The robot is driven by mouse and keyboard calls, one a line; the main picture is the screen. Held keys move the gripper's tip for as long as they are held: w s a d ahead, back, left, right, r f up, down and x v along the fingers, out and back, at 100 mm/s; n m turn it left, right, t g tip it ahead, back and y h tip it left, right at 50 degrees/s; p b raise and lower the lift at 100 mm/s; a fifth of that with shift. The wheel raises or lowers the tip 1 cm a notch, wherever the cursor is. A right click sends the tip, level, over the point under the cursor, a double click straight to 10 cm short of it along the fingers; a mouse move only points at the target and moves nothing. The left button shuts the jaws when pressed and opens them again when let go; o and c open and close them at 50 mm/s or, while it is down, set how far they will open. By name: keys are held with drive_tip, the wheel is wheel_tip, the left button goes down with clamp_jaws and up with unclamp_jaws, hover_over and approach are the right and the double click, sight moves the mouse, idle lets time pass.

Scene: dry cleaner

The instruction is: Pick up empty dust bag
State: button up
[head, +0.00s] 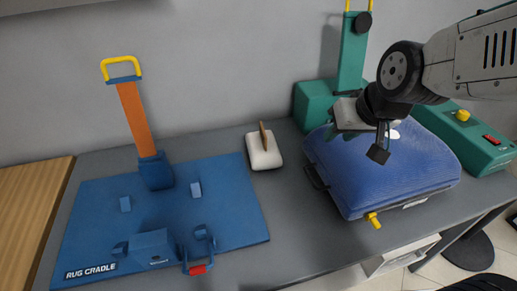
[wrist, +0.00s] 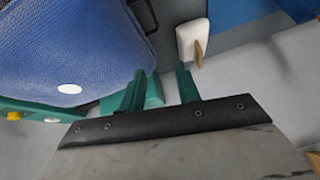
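A plump blue textured bag-like body (head: 370,170) lies on the grey counter at the right, with a dark side handle and a yellow knob at its front. I cannot tell whether it is the dust bag or whether it is empty. In the wrist view the blue body (wrist: 75,50) fills the upper left, with a white oval spot on it. My gripper (head: 380,142) appears above the blue body's back part in the head view. In the wrist view my gripper (wrist: 160,76) has its two fingers apart and holds nothing; the blue body is left of them.
A green upright machine (head: 352,55) stands behind the blue body, and a green unit (head: 468,138) with a red switch lies right. A white block (head: 263,152) with a brown tab sits mid-counter. A blue mat labelled RUG CRADLE (head: 90,225) carries an orange post (head: 135,120) and small blocks.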

drive_tip(key=w+a+f+t, duration=0.4)
drive_tip(key=w+a+f, duration=0.2)
drive_tip(key=w+a, duration=0.35)
drive_tip(key=t, duration=0.4)
approach(263, 129)
drive_tip(key=shift+w+d+f+n, duration=0.1)
drive_tip(key=shift+w+f+n, duration=0.1)
drive_tip(key=shift+w, duration=0.4)
drive_tip(key=shift+w+d+f+n, duration=0.1)
drive_tip(key=shift+w+f, duration=0.15)
drive_tip(key=shift+w, duration=0.35)
drive_tip(key=shift+a+f+x, duration=0.15)
drive_tip(key=shift+x, duration=1.85)
drive_tip(key=shift+a+f+x, duration=0.15)
drive_tip(key=shift+f+x, duration=0.05)
drive_tip(key=shift+x, duration=1.75)
drive_tip(key=shift+s, duration=0.2)
clamp_jaws()
